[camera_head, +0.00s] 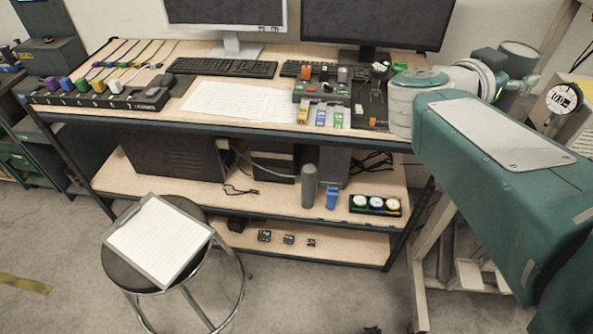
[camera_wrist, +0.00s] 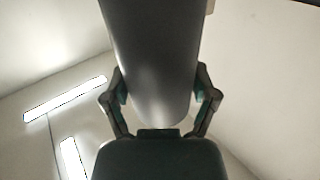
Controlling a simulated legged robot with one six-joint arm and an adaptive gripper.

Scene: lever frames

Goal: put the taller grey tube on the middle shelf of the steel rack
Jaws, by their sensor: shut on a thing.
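My gripper (camera_wrist: 160,88) is shut on a grey tube (camera_wrist: 150,45), with one finger on each side of it. In the head view a grey cylinder (camera_head: 520,52), seemingly the held tube, shows at my gripper (camera_head: 510,84), upper right, beyond my arm. Another grey tube (camera_head: 309,187) stands upright on the middle level (camera_head: 270,200) of the dark steel-framed rack (camera_head: 240,128). I cannot compare the two tubes' heights. The held tube is well right of the rack's shelves, and its lower part is hidden.
A blue object (camera_head: 332,198) and a tray of round gauges (camera_head: 375,205) stand right of the shelf tube. Dark boxes (camera_head: 180,155) fill the shelf's left. A stool (camera_head: 190,280) with a clipboard (camera_head: 158,240) stands in front. A dial (camera_head: 562,98) is near my gripper.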

